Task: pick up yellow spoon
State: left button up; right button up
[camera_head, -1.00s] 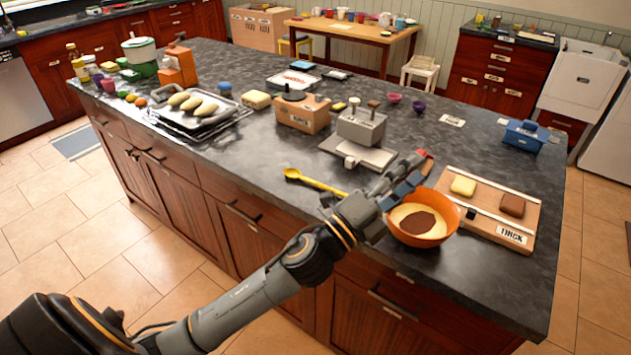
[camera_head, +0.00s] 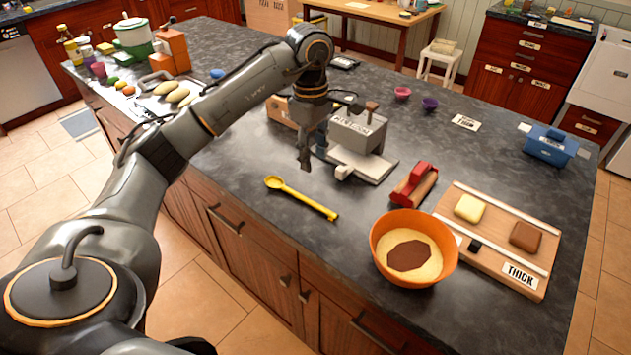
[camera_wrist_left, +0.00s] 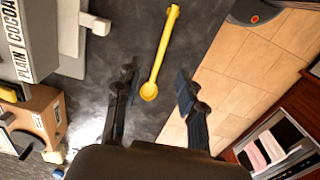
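The yellow spoon (camera_head: 302,197) lies flat on the dark countertop near its front edge, with its bowl to the left and its handle to the right. My left gripper (camera_head: 305,163) points down above the counter, a little behind the spoon's bowl and apart from it. In the left wrist view the spoon (camera_wrist_left: 162,55) lies with its bowl toward the gripper, between the lines of the two fingers. The left gripper (camera_wrist_left: 157,92) is open and empty there. My right gripper is not in view.
A grey box (camera_head: 358,132) on a light base stands behind the spoon. A red-handled scraper (camera_head: 415,185), an orange bowl (camera_head: 413,222) and a wooden board (camera_head: 535,265) with two blocks are to the right. The counter around the spoon is clear.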

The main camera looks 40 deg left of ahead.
pick_arm(q)
jog(key=p, duration=0.2)
send_over(311, 201)
jog(key=f, duration=0.6)
jog(key=shift+s+a+f, duration=0.2)
jog(key=shift+s+f, duration=0.1)
jog(key=shift+s, duration=0.05)
jog(key=shift+w+d+f+p, duration=0.1)
jog(key=shift+f+p, duration=0.1)
jog(key=shift+f, duration=0.3)
jog(key=shift+w+d+f+p, duration=0.1)
jog(key=shift+f+p, duration=0.05)
jog(key=shift+f, duration=0.3)
notch_tip(311, 201, down, 4)
jog(key=shift+w+r+p, duration=0.1)
jog(key=shift+r+p, duration=0.1)
jog(key=shift+p, duration=0.55)
jog(key=shift+w+f, duration=0.1)
jog(key=shift+f, duration=0.25)
jog(key=shift+c, duration=0.4)
jog(key=c, duration=0.7)
grip_shut()
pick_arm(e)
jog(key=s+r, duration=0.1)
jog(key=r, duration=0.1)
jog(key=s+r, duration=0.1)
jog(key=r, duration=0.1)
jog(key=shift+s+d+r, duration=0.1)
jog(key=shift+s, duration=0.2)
